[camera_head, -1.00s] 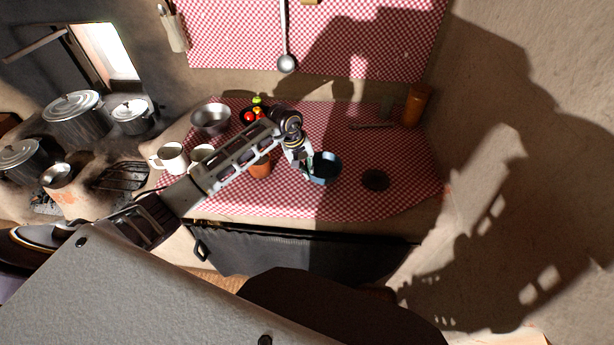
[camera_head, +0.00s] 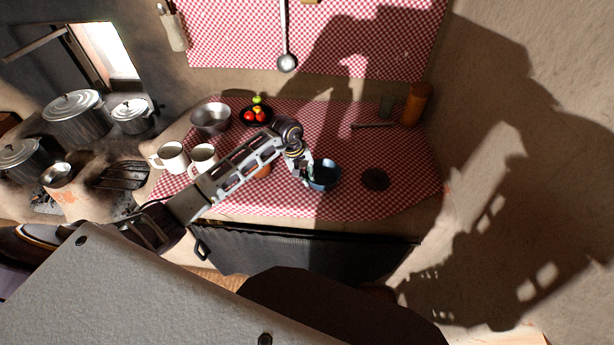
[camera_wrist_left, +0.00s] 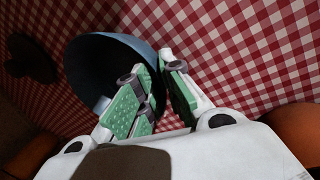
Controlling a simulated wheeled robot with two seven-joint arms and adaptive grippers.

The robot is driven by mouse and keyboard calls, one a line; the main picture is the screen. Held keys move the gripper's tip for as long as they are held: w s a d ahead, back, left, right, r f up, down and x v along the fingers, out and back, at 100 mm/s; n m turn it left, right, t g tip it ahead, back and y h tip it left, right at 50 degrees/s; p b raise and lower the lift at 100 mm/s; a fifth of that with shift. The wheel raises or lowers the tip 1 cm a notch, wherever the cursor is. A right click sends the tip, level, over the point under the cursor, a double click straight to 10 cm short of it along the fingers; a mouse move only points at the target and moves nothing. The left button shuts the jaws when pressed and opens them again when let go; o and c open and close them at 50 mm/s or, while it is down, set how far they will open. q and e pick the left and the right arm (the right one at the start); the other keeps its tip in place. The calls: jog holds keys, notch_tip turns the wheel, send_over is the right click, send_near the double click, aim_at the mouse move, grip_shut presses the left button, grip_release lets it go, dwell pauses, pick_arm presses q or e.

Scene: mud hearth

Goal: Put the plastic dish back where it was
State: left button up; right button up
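The plastic dish is a blue bowl (camera_head: 325,176) with a dark inside, at the front middle of the checked cloth. My left gripper (camera_head: 307,173) is at its left rim. In the left wrist view the dish (camera_wrist_left: 92,58) is at the upper left, and the fingers of my left gripper (camera_wrist_left: 157,88) are on either side of its rim, closed on it. I cannot tell whether its base touches the cloth. My right gripper is not in view.
An orange-brown cup (camera_head: 263,171) is partly hidden under my left arm. Two white mugs (camera_head: 170,158), a metal bowl (camera_head: 211,119) and a dark plate of fruit (camera_head: 256,114) stand left. The cloth's right front is clear.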

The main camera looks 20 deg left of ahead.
pick_arm(q)
jog(key=shift+o, duration=1.1)
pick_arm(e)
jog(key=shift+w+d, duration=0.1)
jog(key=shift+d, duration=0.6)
pick_arm(q)
jog(key=shift+r, duration=0.1)
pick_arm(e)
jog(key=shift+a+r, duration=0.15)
pick_arm(q)
jog(key=shift+r, duration=0.15)
jog(key=shift+a+r, duration=0.15)
jog(key=shift+r, duration=0.2)
jog(key=v, duration=1.1)
jog(key=shift+s+b, duration=0.1)
jog(key=shift+b, duration=0.3)
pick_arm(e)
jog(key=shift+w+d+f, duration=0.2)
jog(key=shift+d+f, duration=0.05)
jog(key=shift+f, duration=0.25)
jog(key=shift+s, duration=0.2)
